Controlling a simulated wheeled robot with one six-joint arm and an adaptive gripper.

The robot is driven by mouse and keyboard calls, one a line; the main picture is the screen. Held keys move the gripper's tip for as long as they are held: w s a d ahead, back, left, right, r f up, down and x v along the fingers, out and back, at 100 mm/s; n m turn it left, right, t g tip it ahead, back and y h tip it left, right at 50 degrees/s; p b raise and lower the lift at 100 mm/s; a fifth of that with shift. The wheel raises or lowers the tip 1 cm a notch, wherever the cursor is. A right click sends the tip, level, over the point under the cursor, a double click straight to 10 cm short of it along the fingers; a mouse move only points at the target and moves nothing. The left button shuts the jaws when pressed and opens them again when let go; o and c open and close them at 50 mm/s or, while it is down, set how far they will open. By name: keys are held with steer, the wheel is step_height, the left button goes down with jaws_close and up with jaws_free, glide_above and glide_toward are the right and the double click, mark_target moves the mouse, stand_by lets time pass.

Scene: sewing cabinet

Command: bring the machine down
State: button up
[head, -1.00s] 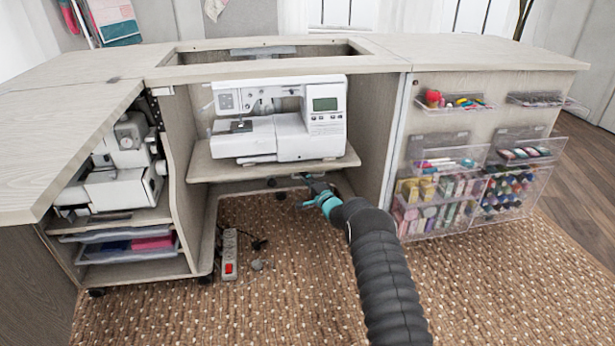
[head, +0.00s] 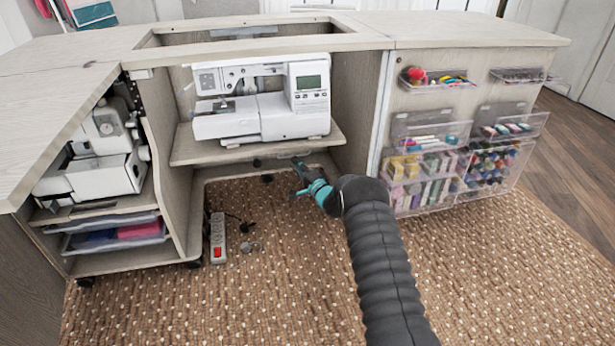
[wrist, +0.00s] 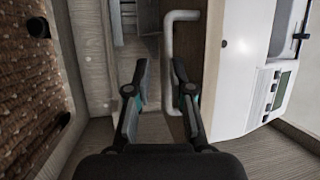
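The white sewing machine (head: 262,112) stands on a wooden shelf (head: 190,150) inside the cabinet, below the rectangular opening in the top. My gripper (head: 298,168) is low in front of the shelf's front edge, right of its middle. In the wrist view my gripper (wrist: 160,68) is open, its two fingers apart. A pale bent bar (wrist: 168,45) appears between the fingers in the picture, close to the right finger; I cannot tell whether they touch. The machine (wrist: 245,70) fills the right side of that sideways view.
A second machine (head: 105,155) stands in the left bay above trays. A power strip (head: 217,238) and cords lie on the carpet below the shelf. The right door (head: 400,105) carries clear bins of thread. Carpet in front is clear.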

steer(key=v, duration=0.7)
steer(key=shift+s+d, duration=0.3)
steer(key=shift+d, duration=0.05)
steer(key=shift+r, duration=0.1)
